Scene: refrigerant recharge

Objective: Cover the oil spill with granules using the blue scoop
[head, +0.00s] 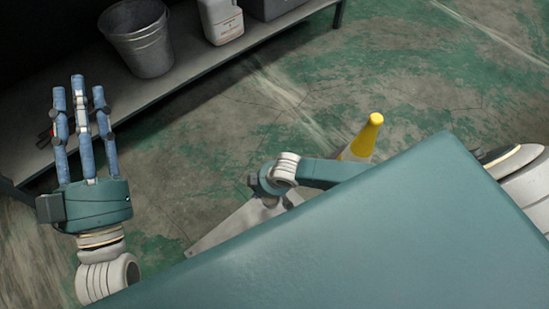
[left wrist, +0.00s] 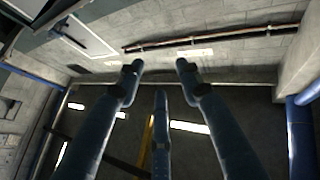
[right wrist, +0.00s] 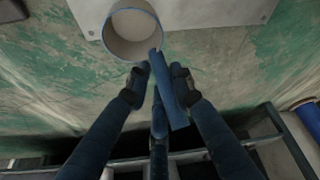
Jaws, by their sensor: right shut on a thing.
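The blue scoop shows in the right wrist view, with a straight blue handle (right wrist: 175,97) and a round, blue-rimmed bowl (right wrist: 132,32) with a pale inside. I cannot tell whether granules are in it. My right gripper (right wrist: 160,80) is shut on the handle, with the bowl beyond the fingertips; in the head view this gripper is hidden. My left gripper (head: 79,90) is open and empty, fingers pointing up, in front of the low shelf at the left; its fingers also fill the left wrist view (left wrist: 160,75). I make out no oil spill or loose granules.
A low grey shelf (head: 190,62) along the back holds a metal bucket (head: 138,42), a white jug (head: 221,20) and a dark grey box (head: 275,6). A yellow cone-shaped thing (head: 367,136) stands on the worn green floor, partly hidden. The floor at the upper right is clear.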

